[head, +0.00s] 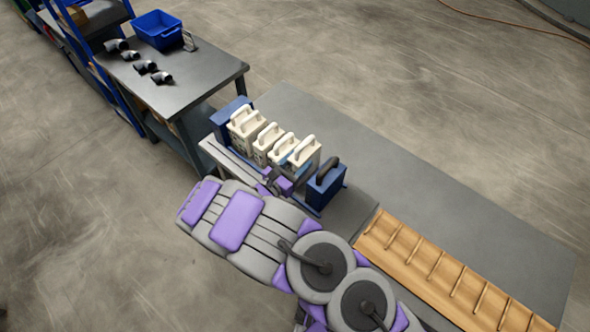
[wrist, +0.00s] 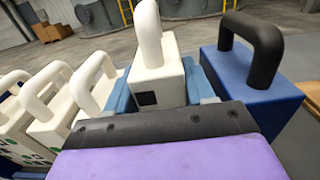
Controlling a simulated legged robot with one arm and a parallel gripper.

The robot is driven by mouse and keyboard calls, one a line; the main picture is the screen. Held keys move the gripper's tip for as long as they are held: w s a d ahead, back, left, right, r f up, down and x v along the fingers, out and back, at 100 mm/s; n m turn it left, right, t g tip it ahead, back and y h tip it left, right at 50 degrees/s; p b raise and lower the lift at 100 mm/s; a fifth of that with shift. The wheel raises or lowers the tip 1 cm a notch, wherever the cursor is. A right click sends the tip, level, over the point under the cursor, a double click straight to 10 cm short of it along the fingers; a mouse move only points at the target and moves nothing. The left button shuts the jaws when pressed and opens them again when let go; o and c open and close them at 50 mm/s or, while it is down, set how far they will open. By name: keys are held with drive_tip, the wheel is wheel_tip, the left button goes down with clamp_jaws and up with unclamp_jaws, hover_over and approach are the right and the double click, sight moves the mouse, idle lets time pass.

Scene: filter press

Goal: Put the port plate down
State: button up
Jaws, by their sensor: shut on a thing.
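The port plate (head: 306,152) is a cream block with a loop handle, at the right end of the row of cream plates. In the wrist view the port plate (wrist: 147,92) is upright, with a dark square on its near face. My gripper (head: 292,166) reaches it from the near side. In the wrist view the light blue fingers of my gripper (wrist: 160,86) are shut on the plate, one on each side. The plate's lower part is hidden behind my gripper, so I cannot tell whether it rests on anything.
Other cream plates (head: 267,139) stand to the left. A dark blue block with a black handle (head: 327,186) stands close on the right. A slotted wooden rack (head: 440,268) lies further right. A table (head: 188,82) holds a blue bin (head: 157,31) and black pipe elbows (head: 146,67).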

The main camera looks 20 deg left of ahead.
drive_tip(key=f, duration=0.2)
drive_tip(key=a+f, duration=0.1)
drive_tip(key=f, duration=0.1)
drive_tip(key=shift+a+f+b, duration=0.15)
drive_tip(key=shift+f+b, duration=0.1)
drive_tip(key=shift+b, duration=0.1)
drive_tip(key=shift+d+r, duration=0.15)
drive_tip(key=shift+d, duration=0.3)
drive_tip(key=o, duration=1)
drive_tip(key=shift+o, duration=0.2)
drive_tip(key=shift+a, duration=0.2)
drive_tip(key=shift+a, duration=0.1)
